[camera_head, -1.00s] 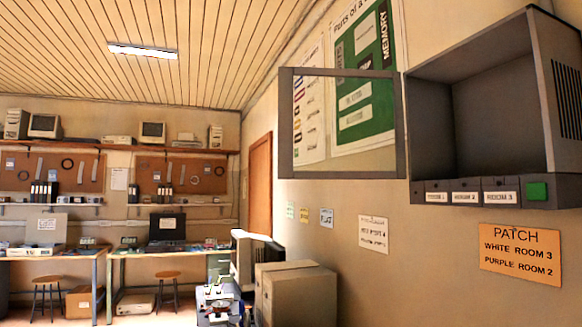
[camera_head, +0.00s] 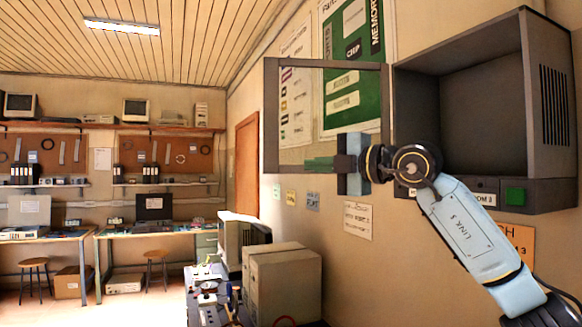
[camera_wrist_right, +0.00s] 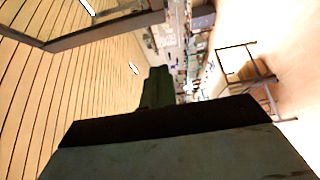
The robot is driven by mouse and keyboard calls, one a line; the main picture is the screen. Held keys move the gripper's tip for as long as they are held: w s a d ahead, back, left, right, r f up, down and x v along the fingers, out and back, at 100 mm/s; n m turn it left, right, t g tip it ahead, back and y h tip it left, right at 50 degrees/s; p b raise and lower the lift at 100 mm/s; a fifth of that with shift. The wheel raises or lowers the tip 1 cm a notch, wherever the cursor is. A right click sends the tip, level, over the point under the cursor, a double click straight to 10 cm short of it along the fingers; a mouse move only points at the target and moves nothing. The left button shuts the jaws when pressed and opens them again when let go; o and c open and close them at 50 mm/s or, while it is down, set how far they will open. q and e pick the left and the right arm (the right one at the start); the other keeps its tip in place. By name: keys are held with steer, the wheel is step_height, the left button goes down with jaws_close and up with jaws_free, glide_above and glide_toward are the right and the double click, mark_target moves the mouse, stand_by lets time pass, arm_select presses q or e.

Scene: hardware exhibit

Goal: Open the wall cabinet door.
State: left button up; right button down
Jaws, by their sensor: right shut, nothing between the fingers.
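The grey wall cabinet (camera_head: 465,55) is on the right wall, its front open and its inside empty. Its glazed, grey-framed door (camera_head: 271,115) stands swung wide open to the left of the cabinet. My right gripper (camera_head: 306,164) is shut and empty, fingers pointing left, over the lower part of the door in the head view. I cannot tell whether it touches the door. In the right wrist view the shut fingers (camera_wrist_right: 158,85) are dark, and a door frame corner (camera_wrist_right: 95,33) shows at the upper left, apart from them. My left gripper is not in view.
A green button (camera_head: 515,196) is on the cabinet's lower strip. My right arm partly covers the orange patch sign (camera_head: 523,240). Workbenches (camera_head: 150,232) and stools line the far wall. Floor at the left is partly clear.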

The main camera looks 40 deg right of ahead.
mark_target(279, 165)
steer(key=p+x, duration=0.2)
steer(key=x, duration=0.2)
steer(key=d+p+x, duration=0.1)
steer(key=x, duration=0.2)
steer(key=p+x, duration=0.2)
steer(key=x, duration=0.2)
steer(key=shift+w+d+r+p, duration=0.1)
steer(key=shift+w+d+p, duration=0.2)
steer(key=shift+w, duration=0.25)
steer(key=shift+w+d+p, duration=0.3)
steer(key=shift+w, duration=0.25)
steer(key=shift+d, duration=0.1)
